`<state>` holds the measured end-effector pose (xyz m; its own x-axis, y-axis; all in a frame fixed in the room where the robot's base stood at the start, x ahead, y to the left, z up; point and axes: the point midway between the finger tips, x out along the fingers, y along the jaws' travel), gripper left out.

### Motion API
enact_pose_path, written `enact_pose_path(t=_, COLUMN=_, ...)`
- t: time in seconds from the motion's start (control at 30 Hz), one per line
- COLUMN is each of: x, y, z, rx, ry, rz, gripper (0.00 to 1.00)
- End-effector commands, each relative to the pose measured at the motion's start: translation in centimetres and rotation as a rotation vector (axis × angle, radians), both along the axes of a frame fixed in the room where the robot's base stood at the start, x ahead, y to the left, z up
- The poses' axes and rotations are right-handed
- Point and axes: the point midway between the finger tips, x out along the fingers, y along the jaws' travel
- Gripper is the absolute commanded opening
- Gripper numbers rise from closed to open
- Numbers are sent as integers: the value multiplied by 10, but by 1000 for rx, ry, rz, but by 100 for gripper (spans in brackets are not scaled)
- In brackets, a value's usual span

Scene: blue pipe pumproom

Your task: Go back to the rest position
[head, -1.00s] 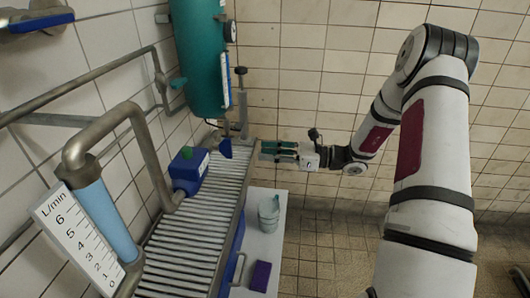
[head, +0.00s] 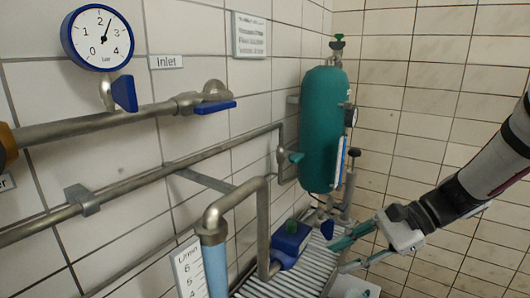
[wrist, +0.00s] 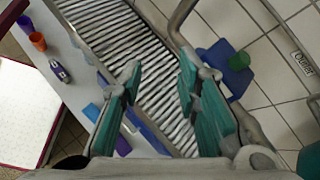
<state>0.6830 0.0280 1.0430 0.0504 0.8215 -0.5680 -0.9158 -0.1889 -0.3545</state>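My gripper (head: 347,251) shows in the head view at the lower right, above the slatted grate, with its green-padded fingers spread. In the wrist view, my gripper (wrist: 160,82) is open, and nothing is between the two fingertips. The slatted grate (wrist: 118,35) runs below the fingers there. The arm reaches in from the right edge of the head view.
A teal tank (head: 323,130) stands behind my gripper. A blue box with a green knob (head: 291,246) sits left of it. Pipes, a pressure gauge (head: 97,38) and a flow tube (head: 213,268) line the left wall. An orange cup (wrist: 38,41) and a bottle (wrist: 59,70) stand beside the grate.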

Motion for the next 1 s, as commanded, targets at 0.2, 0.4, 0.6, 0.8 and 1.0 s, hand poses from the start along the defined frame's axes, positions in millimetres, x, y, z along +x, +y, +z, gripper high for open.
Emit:
enact_pose_path(t=0.2, x=-65, y=17, z=34, rx=-282, ry=-165, rz=255, gripper=30)
enact_pose_path(t=0.4, x=-119, y=14, z=57, rx=-523, ry=-331, rz=469, gripper=30)
enact_pose_path(t=0.6, x=-163, y=1, z=78, rx=-752, ry=-515, rz=668, gripper=30)
enact_pose_path(t=0.8, x=-195, y=-17, z=97, rx=-956, ry=-693, rz=830, gripper=30)
enact_pose_path(t=1.0, x=-209, y=-29, z=106, rx=-1070, ry=-798, rz=916, gripper=30)
